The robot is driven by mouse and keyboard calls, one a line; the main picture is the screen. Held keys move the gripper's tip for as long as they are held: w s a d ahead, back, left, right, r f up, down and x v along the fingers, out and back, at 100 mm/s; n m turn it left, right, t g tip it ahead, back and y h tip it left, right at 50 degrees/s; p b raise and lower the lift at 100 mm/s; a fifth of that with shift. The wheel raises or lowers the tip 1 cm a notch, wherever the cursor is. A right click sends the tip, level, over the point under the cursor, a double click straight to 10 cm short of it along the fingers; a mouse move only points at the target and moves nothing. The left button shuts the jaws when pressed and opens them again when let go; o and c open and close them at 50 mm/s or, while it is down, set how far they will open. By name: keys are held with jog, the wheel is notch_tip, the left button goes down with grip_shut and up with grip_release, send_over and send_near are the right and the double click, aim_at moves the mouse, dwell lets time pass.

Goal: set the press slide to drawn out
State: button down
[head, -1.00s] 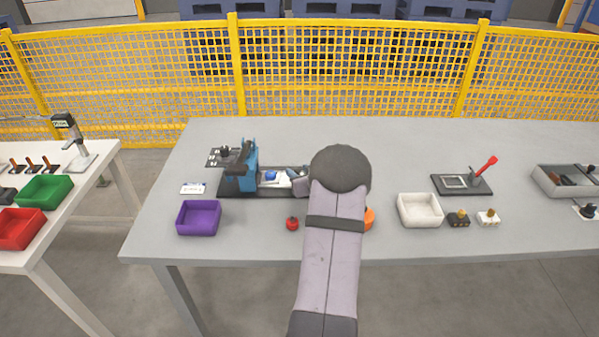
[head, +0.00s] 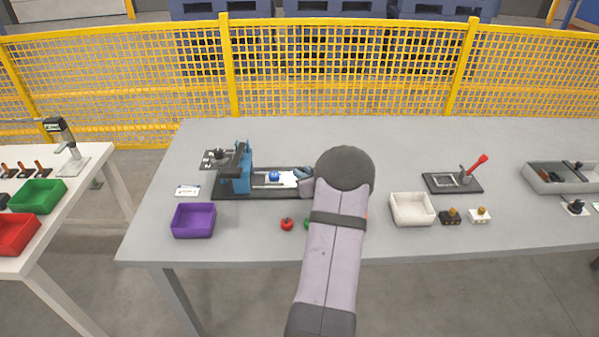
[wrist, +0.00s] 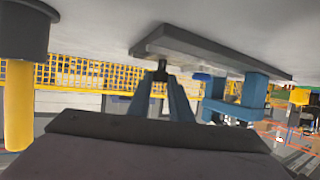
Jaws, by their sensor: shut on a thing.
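The press (head: 241,170) is a blue frame on a long dark base plate at the left of the grey table. Its white slide (head: 287,183) carries a blue piece (head: 274,176) and sits out to the right of the frame. In the wrist view, my gripper (wrist: 161,78) is shut on a small black knob (wrist: 160,69) at the end of the slide, beside the dark base (wrist: 205,50); the blue press frame (wrist: 252,92) stands to the right. In the head view my arm hides the knob and most of my gripper.
A purple bin (head: 194,220) stands in front of the press. A red item (head: 287,224) and a partly hidden green item (head: 306,224) lie near my arm. A white bin (head: 412,209) and a red-handled fixture (head: 467,177) stand to the right. The back of the table is clear.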

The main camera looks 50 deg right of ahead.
jog(key=c, duration=1.6)
grip_release()
jog(key=shift+s+d, duration=0.25)
jog(key=shift+d, duration=0.05)
jog(key=shift+w+a, duration=0.1)
jog(key=shift+b+v, duration=0.45)
jog(key=shift+v, duration=3.25)
jog(key=shift+w, duration=0.1)
